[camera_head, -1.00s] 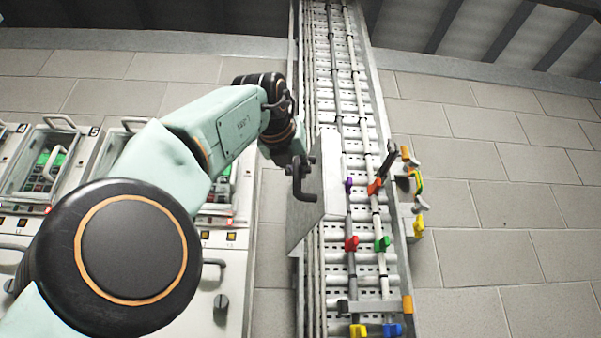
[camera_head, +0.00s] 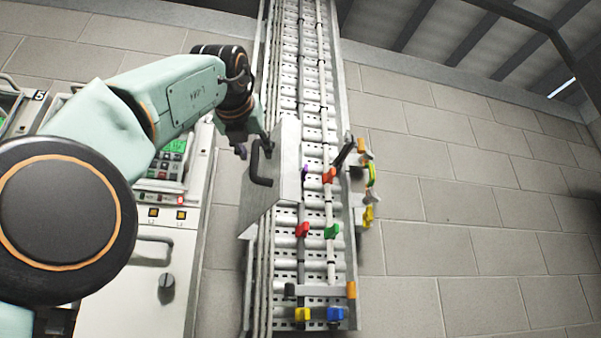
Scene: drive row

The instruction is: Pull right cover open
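A grey metal cover (camera_head: 285,165) with a black bar handle (camera_head: 258,168) stands tilted along the left side of the roller track, its handle side facing left. My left gripper (camera_head: 253,146) is at the handle's upper end. Its fingertips look spread, one on each side of that end; whether they touch it is too small to tell. Coloured levers show on the uncovered track: a red one (camera_head: 302,230), a green one (camera_head: 331,231) and an orange one (camera_head: 329,175). My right gripper is not in view.
The roller track (camera_head: 315,262) runs from top to bottom. A control cabinet (camera_head: 150,270) with buttons and a green screen stands at left, below my arm. A yellow-tipped fitting (camera_head: 368,215) juts out at the track's right. The tiled floor (camera_head: 470,200) further right is clear.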

